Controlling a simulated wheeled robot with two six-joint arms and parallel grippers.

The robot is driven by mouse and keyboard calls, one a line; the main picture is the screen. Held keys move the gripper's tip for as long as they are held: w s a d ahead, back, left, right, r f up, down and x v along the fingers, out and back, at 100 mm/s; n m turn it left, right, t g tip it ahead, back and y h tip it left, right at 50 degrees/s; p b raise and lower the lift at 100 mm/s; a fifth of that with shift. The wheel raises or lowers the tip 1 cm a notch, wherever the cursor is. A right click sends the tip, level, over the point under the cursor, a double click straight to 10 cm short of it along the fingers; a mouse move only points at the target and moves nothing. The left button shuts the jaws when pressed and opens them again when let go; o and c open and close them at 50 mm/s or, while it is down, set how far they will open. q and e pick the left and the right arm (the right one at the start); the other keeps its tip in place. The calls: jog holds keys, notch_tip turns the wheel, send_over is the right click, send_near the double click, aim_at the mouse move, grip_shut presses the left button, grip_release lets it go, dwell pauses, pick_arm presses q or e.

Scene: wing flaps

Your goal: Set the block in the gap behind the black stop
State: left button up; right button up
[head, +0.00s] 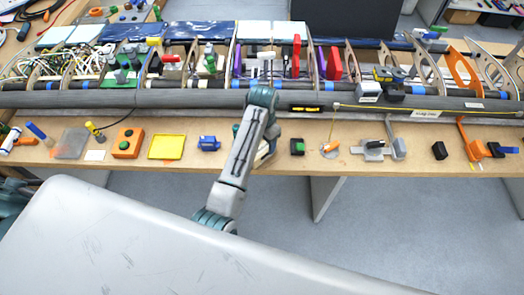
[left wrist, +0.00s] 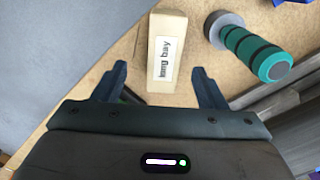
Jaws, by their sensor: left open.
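A pale tan block (left wrist: 162,32) with a white "long bay" label lies on the wooden bench top in the left wrist view. My left gripper (left wrist: 158,72) is open, with one dark finger on each side of the block's near end. A gap shows between the fingers and the block. In the head view, my left arm reaches up over the bench and its forearm hides most of the gripper and block. I cannot make out for sure which part is the black stop, or the gap behind it. My right gripper is not in view.
A teal-and-black handled tool (left wrist: 258,52) with a grey disc lies right of the block. The wing (head: 200,98) with open ribbed bays runs along the bench's back. A yellow tray (head: 167,146), an orange box (head: 128,143) and a black block (head: 440,151) stand along the front strip.

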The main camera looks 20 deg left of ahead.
aim_at(262, 151)
pick_arm(q)
notch_tip(262, 151, down, 3)
jog(key=shift+a+r, duration=0.1)
jog(key=shift+r, duration=0.1)
jog(key=shift+w+f+p, duration=0.1)
jog(key=shift+f+p, duration=0.15)
jog(key=shift+p, duration=0.25)
notch_tip(262, 151, down, 4)
jog(key=shift+w+a+p, duration=0.1)
jog(key=shift+a+p, duration=0.05)
jog(key=shift+p, duration=0.75)
jog(key=shift+f, duration=0.35)
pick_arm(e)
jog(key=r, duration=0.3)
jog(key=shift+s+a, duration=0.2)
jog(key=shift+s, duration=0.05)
pick_arm(q)
jog(key=shift+c, duration=0.4)
jog(key=c, duration=1.1)
jog(key=shift+c, duration=0.2)
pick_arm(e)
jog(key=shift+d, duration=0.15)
pick_arm(q)
jog(key=shift+w+r, duration=0.1)
